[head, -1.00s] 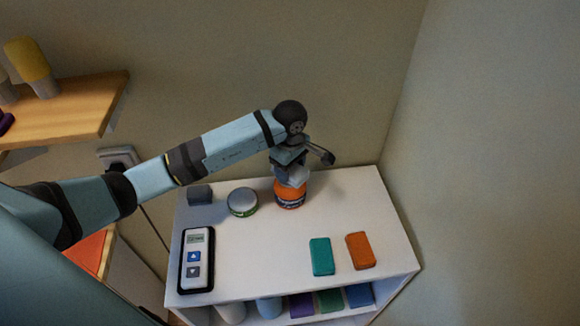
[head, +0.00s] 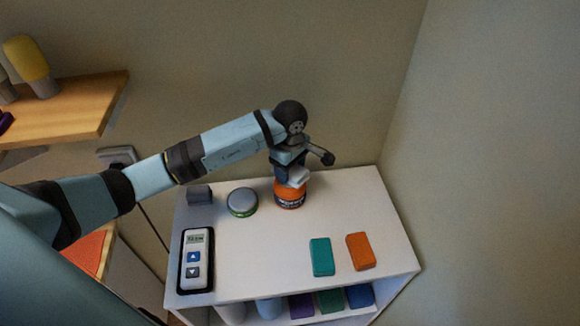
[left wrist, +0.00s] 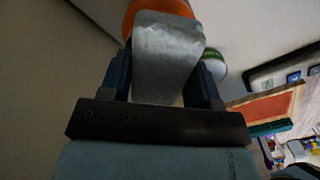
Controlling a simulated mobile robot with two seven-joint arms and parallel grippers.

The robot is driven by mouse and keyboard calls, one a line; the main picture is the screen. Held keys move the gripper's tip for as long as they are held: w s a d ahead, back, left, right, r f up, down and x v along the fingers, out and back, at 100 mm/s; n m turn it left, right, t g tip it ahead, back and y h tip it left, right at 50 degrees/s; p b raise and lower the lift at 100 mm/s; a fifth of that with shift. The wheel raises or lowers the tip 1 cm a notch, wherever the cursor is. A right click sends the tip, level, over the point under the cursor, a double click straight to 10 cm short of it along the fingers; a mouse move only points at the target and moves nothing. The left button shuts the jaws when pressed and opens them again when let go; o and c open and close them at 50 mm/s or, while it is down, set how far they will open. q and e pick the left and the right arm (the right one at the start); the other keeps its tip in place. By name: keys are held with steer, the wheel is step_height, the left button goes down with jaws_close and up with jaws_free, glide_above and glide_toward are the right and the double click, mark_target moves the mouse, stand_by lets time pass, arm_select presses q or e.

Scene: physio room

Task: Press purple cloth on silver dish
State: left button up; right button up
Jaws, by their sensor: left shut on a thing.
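My left gripper (head: 292,172) is over the back of the white cabinet, above an orange jar (head: 290,194). It is shut on a pale grey piece (left wrist: 166,58), which stands between the fingers in the left wrist view, right at the orange jar (left wrist: 160,7). I cannot tell whether the grey piece is part of the jar. A round silver dish-like thing (head: 242,201) with a green rim lies left of the jar, apart from the gripper. A folded purple thing (head: 301,305), perhaps a cloth, is on the shelf below the top. My right gripper is out of view.
On the white cabinet top (head: 270,255) are a black-and-white handset (head: 196,260), a dark grey block (head: 199,194), a teal block (head: 321,257) and an orange block (head: 360,251). Walls close off the back and right. A wooden shelf (head: 70,105) juts out at left.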

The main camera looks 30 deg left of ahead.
arm_select(q)
steer(key=shift+r+p, duration=1)
steer(key=shift+r, duration=0.85)
steer(key=shift+r+p, duration=0.65)
steer(key=shift+r, duration=1)
steer(key=shift+s+f, duration=0.1)
